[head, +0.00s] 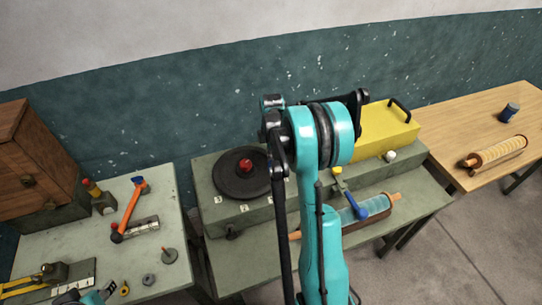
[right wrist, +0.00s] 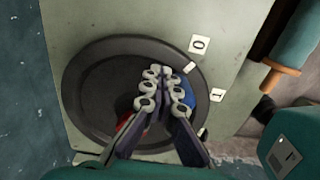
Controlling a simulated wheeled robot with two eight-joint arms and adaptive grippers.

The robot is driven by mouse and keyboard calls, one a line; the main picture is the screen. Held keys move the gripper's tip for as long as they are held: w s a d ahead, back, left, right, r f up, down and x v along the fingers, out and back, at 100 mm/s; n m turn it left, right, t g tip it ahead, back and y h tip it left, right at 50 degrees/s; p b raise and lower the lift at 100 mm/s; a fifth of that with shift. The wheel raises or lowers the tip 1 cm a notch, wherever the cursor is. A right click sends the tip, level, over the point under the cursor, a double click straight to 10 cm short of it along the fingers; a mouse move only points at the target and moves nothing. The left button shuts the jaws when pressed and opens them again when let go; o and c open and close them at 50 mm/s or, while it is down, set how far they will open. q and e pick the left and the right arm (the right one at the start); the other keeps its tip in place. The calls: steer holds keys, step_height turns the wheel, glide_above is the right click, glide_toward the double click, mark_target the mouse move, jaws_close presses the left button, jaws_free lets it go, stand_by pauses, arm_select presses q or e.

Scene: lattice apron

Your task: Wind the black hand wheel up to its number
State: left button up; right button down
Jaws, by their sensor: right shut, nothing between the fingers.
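A blue piece (right wrist: 186,92) shows behind the fingers. My left gripper is only a fragment at the head view's bottom left.
A left table (head: 60,235) holds tools; a wooden table (head: 470,105) stands right. My right arm blocks the middle.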

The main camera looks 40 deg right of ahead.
mark_target(272, 165)
steer(key=shift+s+a, duration=1.15)
steer(key=shift+s, duration=0.15)
steer(key=shift+s+a, duration=0.3)
steer(key=shift+a, duration=0.15)
steer(key=shift+s+a, duration=0.2)
steer(key=shift+a, duration=0.95)
stand_by(1.1)
steer(key=shift+d, duration=0.15)
steer(key=shift+d+b, duration=0.4)
steer(key=shift+d, duration=1)
steer(key=shift+r+p, duration=2.75)
steer(key=shift+r, duration=1.3)
